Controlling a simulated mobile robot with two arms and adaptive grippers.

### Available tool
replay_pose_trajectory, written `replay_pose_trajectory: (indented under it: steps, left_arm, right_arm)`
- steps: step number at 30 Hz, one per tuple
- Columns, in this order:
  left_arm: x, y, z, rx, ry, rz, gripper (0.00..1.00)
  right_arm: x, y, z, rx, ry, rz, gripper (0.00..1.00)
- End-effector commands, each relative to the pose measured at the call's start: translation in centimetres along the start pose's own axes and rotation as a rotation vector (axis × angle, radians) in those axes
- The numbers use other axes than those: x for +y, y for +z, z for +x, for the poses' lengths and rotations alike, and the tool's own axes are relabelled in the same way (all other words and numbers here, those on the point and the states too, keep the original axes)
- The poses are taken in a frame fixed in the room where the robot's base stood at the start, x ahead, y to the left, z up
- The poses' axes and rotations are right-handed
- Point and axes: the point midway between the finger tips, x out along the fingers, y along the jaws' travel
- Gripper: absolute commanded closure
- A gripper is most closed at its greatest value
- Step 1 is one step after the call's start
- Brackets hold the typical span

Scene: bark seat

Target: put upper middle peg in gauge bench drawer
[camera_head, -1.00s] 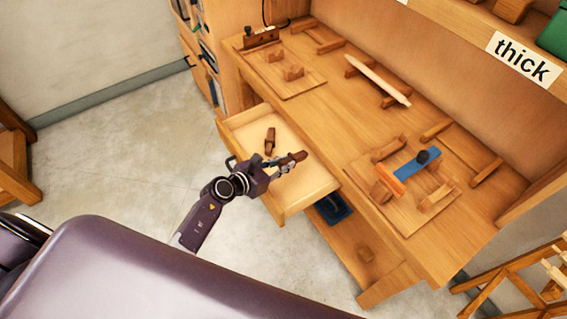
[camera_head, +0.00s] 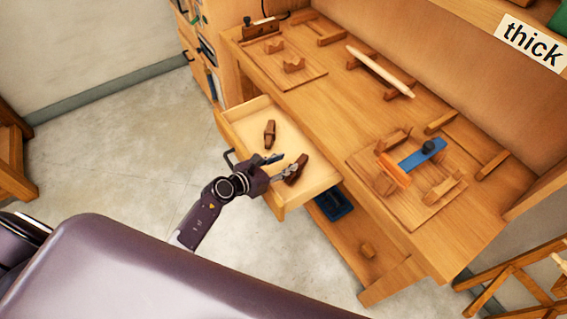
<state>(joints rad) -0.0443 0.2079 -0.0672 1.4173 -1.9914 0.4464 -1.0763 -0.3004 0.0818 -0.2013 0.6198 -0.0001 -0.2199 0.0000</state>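The gauge bench drawer (camera_head: 323,181) is pulled open under the bench top. One dark brown peg (camera_head: 269,134) lies in its back-left part. A second dark brown peg (camera_head: 297,167) lies in the drawer nearer its front right, right beside my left gripper's fingertips. My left gripper (camera_head: 281,166) is over the drawer's front edge with its fingers spread apart. Nothing shows held between them. I cannot tell whether one finger still touches the second peg. Which of the two is the upper middle peg I cannot tell. My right gripper is out of view.
The bench top (camera_head: 330,115) bears a pale tapered rod (camera_head: 380,71) on wooden rests and a board with a blue piece (camera_head: 422,155) and an orange piece (camera_head: 395,171). A blue tray (camera_head: 333,206) sits below the drawer. Open floor lies to the left.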

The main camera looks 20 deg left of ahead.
Motion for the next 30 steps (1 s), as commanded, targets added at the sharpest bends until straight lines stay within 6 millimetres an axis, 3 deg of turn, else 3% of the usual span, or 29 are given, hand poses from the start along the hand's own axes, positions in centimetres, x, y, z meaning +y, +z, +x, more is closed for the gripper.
replay_pose_trajectory:
  steps: [11,16,24,30]
  left_arm:
    - [0.1,-0.1,-0.7,0.001,0.000,0.001,0.65]
    - [0.0,-0.1,-3.1,0.002,0.000,0.003,0.65]
    - [0.0,-0.2,-8.6,0.003,0.000,0.003,0.65]
    - [0.0,-0.1,-11.2,0.002,0.000,0.001,0.65]
  right_arm:
    - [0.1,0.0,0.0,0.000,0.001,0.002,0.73]
    - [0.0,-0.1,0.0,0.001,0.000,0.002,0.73]
    - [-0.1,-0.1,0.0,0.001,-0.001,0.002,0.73]
    - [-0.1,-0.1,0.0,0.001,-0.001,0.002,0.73]
